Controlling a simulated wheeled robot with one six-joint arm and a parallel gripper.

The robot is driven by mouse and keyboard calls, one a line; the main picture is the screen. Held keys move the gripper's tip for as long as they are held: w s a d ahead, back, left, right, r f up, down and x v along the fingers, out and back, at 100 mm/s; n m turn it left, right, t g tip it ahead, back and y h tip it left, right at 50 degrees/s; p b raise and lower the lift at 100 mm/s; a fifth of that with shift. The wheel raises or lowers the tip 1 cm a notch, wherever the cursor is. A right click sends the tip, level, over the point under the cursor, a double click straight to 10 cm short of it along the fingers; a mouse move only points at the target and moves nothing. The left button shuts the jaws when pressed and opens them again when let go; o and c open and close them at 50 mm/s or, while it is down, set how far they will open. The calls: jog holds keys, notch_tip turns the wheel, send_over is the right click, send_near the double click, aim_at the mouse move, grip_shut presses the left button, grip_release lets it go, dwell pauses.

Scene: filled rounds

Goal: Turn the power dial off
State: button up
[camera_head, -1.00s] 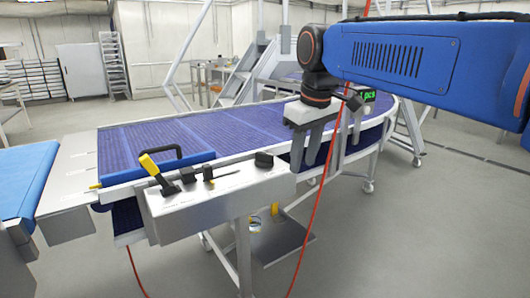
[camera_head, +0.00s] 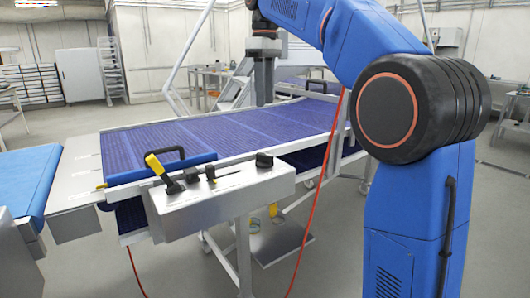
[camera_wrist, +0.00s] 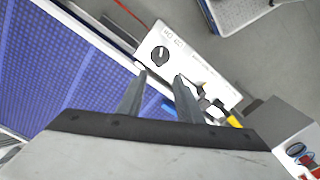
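The power dial (camera_head: 264,160) is a black knob on the right end of the grey control box (camera_head: 222,203). In the wrist view the dial (camera_wrist: 159,56) shows from above on the white panel, with small lettering beside it; its setting is too small to read for sure. My gripper (camera_head: 264,104) points down, raised over the purple belt behind the box. In the wrist view its two fingers (camera_wrist: 160,75) are apart with nothing between them, and the dial lies just beyond their tips. The gripper is not touching the dial.
A yellow-handled lever (camera_head: 154,166) and other small black controls stand on the same box, left of the dial. The purple conveyor (camera_head: 230,132) runs behind it. A red cable (camera_head: 317,215) hangs to the right. The floor at the front right is partly clear.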

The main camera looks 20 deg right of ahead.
aim_at(265, 154)
notch_tip(265, 154, down, 17)
jog(key=shift+f, duration=0.1)
dwell(0.6)
grip_shut()
